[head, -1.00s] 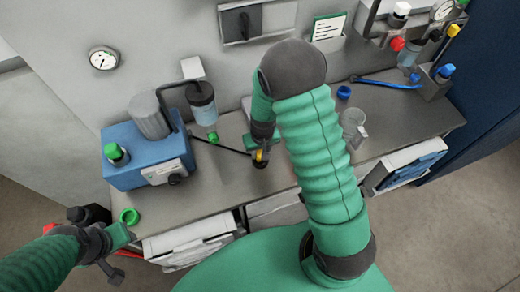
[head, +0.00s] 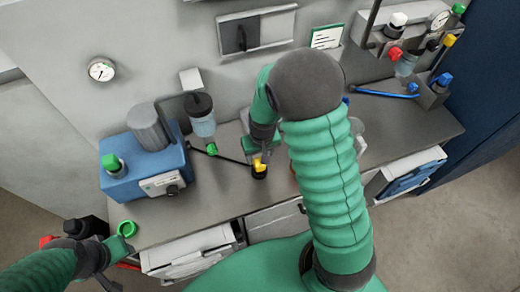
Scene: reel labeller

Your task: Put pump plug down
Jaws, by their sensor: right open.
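A small black piece with a yellow top (head: 260,167) stands on the bench just below my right gripper; I cannot tell whether it is the pump plug. My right gripper (head: 257,155) is open, close above or beside this piece, partly hidden by my own arm. A black lead with a green end (head: 211,149) runs along the bench to near that gripper. The blue pump box (head: 145,168) with a grey motor stands to the left. My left gripper (head: 100,250) is at the lower left, near the bench's front edge; its jaws are unclear.
A bottle (head: 201,115) hangs behind the pump box. A blue lead (head: 385,93) and a grey holder (head: 434,92) are at the right. The bench (head: 215,190) is clear in front of the yellow-topped piece.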

